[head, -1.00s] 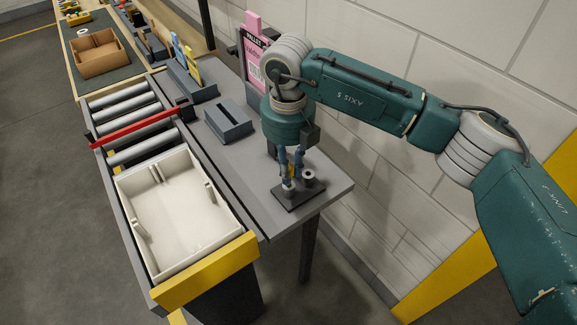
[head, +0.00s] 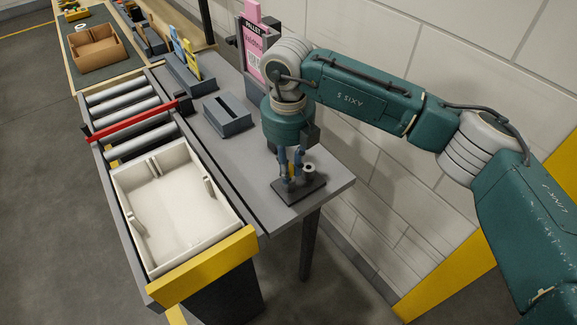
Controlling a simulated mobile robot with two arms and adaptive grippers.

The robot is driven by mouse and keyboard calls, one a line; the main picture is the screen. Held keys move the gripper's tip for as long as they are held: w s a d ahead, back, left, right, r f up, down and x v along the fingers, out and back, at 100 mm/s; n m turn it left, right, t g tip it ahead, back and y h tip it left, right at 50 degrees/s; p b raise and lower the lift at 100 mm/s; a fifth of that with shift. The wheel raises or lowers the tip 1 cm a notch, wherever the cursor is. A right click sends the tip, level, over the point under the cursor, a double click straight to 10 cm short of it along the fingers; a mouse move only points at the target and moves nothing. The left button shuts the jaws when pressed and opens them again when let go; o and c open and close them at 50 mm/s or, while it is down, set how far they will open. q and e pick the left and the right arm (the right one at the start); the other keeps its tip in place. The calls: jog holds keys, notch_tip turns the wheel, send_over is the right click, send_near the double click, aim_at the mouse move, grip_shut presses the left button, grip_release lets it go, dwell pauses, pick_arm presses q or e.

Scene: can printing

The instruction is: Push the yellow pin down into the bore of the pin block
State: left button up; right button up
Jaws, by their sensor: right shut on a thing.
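My right gripper (head: 291,177) points straight down over the dark pin block (head: 314,187) near the bench's front right corner. Its fingers are shut on the yellow pin (head: 291,169), which shows only as a thin yellow sliver between them. The fingertips are low, close above the block's left part. The pin's lower end and the bore under it are hidden by the fingers, so I cannot tell how deep the pin sits. A short pale round post stands on the block just right of the fingers. My left gripper is not in view.
A grey slotted block (head: 228,116) stands behind on the grey bench (head: 253,171). A rack with blue and yellow pieces (head: 189,72) and a pink sign (head: 252,55) are farther back.

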jog(key=shift+f, duration=0.4)
jog(key=o, duration=1)
jog(key=shift+r, duration=0.1)
notch_tip(320, 180, up, 12)
jog(key=shift+s+f, duration=0.1)
jog(key=shift+s, duration=0.05)
